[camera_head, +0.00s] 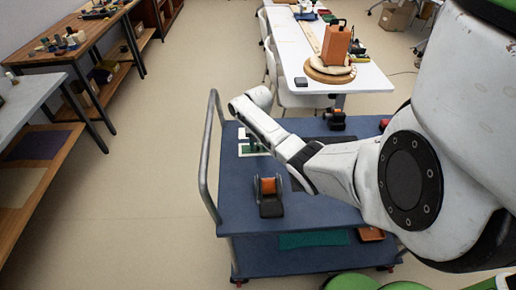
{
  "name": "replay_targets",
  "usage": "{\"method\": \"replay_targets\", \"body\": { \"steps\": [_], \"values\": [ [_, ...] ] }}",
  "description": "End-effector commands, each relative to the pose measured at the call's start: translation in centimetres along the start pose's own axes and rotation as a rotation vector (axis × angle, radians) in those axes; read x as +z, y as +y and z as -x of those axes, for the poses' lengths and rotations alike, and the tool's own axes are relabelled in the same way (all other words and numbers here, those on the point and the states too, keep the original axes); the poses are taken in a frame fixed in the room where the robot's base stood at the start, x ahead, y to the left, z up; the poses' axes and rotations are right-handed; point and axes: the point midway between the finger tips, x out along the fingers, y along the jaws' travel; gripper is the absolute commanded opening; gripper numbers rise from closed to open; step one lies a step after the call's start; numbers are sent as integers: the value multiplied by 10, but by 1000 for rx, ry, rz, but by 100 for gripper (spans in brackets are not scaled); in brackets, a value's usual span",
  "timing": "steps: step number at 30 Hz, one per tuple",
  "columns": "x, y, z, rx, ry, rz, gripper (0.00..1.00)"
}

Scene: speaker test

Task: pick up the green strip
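A small dark green piece (251,143) lies on a white-edged patch on the blue cart top, close below the end of my arm. It may be the green strip, but it is small and partly covered by my arm. A flat teal-green piece (312,240) lies on the cart's lower shelf. My white arm reaches in from the right over the cart, with its wrist above the far left part of the top. I cannot make out the gripper's fingers or whether they hold anything.
The blue cart (236,203) has a grey rail (207,150) on its left. An orange-and-black device (268,196) stands on the cart's near part. A white table (372,84) with an orange box (337,43) stands behind. Workbenches line the left; the floor between is clear.

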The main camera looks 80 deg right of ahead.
Motion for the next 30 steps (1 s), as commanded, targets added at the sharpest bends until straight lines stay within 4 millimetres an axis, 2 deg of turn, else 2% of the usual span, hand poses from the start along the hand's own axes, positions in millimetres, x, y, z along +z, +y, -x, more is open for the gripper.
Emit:
{"method": "replay_targets", "body": {
  "steps": [1, 12, 24, 30],
  "values": [
    [0, 0, 0, 0, 0, 0, 34],
    [0, 0, 0, 0, 0, 1, 0],
    [1, 0, 0, 0, -2, 1, 0],
    [0, -1, 12, 0, 0, 2, 0]
  ]
}}
